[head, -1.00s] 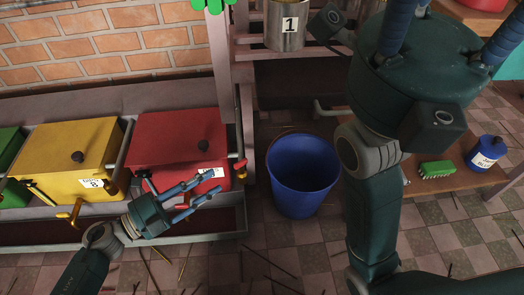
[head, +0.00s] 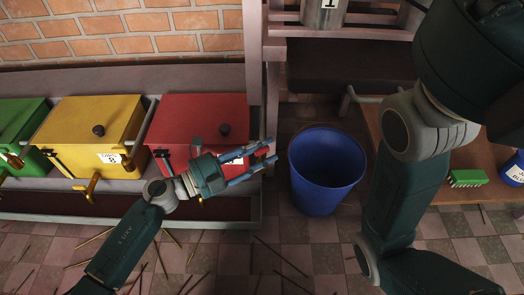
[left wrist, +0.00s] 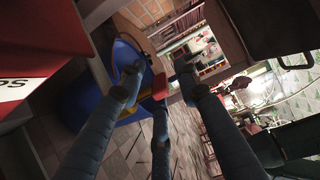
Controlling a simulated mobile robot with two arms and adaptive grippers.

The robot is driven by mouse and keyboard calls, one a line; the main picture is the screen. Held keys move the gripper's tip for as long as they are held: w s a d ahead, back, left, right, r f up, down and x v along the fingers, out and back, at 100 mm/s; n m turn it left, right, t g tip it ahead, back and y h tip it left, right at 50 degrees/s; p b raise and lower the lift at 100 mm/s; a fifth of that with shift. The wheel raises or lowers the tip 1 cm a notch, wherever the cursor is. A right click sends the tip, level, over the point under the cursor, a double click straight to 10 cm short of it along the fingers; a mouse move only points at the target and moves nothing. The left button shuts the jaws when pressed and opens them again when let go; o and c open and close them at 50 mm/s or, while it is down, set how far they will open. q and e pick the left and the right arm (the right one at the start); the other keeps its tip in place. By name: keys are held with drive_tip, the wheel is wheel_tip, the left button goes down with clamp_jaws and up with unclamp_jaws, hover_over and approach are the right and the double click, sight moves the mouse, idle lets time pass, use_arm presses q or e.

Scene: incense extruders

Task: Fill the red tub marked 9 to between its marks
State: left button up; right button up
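The red tub (head: 200,110) is a lidded box with a dark knob, right of the yellow one. In the left wrist view a red surface with a partly seen white label (left wrist: 20,92) fills the upper left. A small red piece, perhaps a tap handle (left wrist: 160,86), shows between the spread fingertips; I cannot tell whether they touch it. My right arm crosses the right side; its gripper is out of view.
The yellow box (head: 85,125) marked 8 and a green box (head: 20,120) stand to the left. A blue bucket (head: 327,190) stands on the tiled floor just right of my left gripper. A green brush (head: 467,178) lies on a wooden bench at right.

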use_arm(q)
clamp_jaws()
